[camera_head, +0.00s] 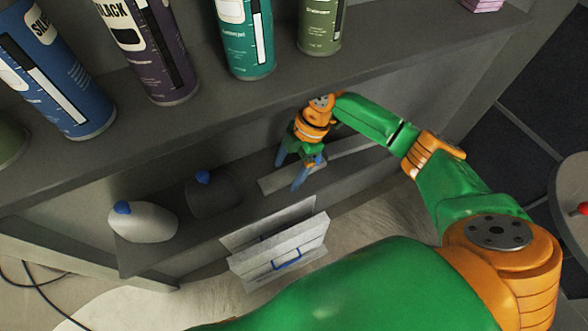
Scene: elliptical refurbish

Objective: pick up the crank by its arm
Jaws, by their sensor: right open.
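My right gripper (291,174) reaches into the lower shelf (245,213). Its blue fingers are apart and point down over a flat grey strip (279,180); I see nothing held between them. I cannot clearly make out a crank; it may be hidden by the gripper or too small to tell. Whether the fingers touch anything cannot be told. My left gripper is not in view.
An upper shelf (225,100) with several bottles, including a teal one (246,40), overhangs the lower one. A round grey surface (572,180) is at right.

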